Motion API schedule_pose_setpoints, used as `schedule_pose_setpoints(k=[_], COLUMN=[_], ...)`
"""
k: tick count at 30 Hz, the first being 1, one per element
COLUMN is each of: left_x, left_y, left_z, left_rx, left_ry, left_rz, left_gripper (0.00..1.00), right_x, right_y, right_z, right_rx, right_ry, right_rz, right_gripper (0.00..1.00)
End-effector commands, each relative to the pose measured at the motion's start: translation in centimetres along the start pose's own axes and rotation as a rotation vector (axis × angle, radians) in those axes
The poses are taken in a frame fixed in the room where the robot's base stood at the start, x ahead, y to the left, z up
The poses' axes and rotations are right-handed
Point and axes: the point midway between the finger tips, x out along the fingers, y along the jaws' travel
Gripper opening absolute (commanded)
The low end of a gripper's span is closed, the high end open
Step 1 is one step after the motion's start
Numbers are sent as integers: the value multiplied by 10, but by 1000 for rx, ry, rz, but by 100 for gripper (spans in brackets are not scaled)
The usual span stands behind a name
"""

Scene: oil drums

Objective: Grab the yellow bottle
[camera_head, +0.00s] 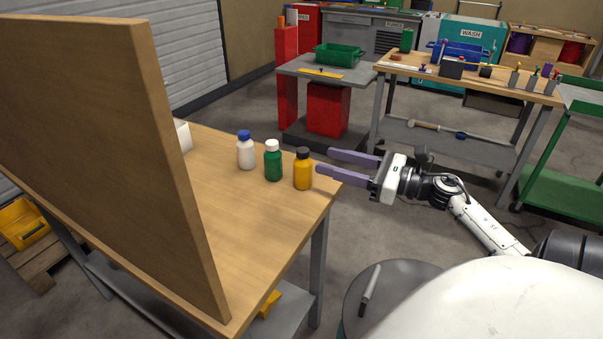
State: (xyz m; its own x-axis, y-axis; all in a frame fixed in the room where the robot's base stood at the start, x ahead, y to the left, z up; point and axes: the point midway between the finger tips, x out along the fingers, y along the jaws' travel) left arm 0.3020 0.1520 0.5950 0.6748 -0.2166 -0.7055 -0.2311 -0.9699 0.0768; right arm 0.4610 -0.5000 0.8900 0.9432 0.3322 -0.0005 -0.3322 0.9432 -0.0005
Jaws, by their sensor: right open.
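The yellow bottle (303,171) has a black cap and stands upright near the right corner of the wooden table (262,220). A green bottle (273,163) with a white cap stands just left of it, and a white bottle (246,153) with a blue cap stands further left. My right gripper (336,163) is open and empty, its purple fingers pointing left toward the yellow bottle. In the picture the fingertips are just right of the bottle; I cannot tell whether they touch it. My left gripper is not in view.
A tall wooden board (110,150) stands on the table's left side and hides part of it. A white box (183,136) shows behind the board. The table top in front of the bottles is clear. A grey-topped stand (325,84) and a workbench (480,82) stand further back.

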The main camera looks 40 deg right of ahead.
Motion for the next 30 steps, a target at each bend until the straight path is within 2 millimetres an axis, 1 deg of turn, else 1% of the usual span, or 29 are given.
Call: schedule_pose_setpoints(k=[1,3,10,15,18,21,27,28,30], left_x=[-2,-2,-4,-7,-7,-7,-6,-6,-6], left_y=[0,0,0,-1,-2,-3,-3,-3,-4], left_z=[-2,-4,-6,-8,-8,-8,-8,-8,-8], left_rx=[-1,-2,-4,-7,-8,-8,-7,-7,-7], left_ry=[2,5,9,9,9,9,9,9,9], left_rz=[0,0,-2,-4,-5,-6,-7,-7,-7], left_gripper=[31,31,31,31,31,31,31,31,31], right_x=[9,18,37,63,74,79,79,79,79], right_y=[0,0,1,4,4,4,4,4,4], right_z=[3,3,4,5,4,3,2,2,2], right_rx=[-1,0,0,-1,0,0,0,0,0], right_ry=[-2,-2,-2,-2,-3,0,0,0,0], right_rz=[2,1,0,1,0,0,0,0,0], right_gripper=[45,45,45,45,45,45,45,42,30])
